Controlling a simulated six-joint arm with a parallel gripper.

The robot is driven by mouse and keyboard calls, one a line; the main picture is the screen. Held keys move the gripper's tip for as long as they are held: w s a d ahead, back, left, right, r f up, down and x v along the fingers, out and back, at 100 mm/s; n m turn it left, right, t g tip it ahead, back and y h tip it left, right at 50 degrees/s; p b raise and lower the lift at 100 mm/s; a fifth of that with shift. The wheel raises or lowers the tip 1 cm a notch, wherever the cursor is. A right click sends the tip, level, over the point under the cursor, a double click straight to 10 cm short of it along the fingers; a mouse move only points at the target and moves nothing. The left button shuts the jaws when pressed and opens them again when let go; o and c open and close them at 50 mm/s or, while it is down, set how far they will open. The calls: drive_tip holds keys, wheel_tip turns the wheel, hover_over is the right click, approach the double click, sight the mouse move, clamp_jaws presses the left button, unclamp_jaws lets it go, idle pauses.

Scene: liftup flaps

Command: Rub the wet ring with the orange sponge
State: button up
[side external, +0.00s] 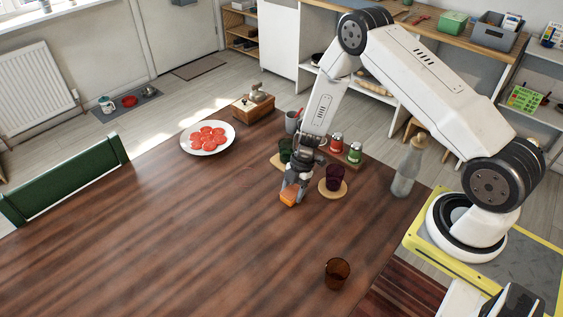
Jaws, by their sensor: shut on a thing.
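The orange sponge (289,197) is between the fingers of my gripper (292,188), which is shut on it. The gripper points down over the dark wooden table (180,240), just left of a purple glass on a round coaster. The sponge is at or just above the tabletop; I cannot tell whether it touches. I cannot make out the wet ring on the table; the gripper and sponge may cover it.
Near the gripper are a purple glass (335,177), a green glass (285,150) and a spice rack (345,154). A clear bottle (405,172) stands right, an amber glass (337,272) in front, a plate of red slices (226,148) at back left. The table's left and middle are clear.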

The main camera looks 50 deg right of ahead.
drive_tip(key=shift+d+r, duration=0.15)
drive_tip(key=shift+r, duration=3.95)
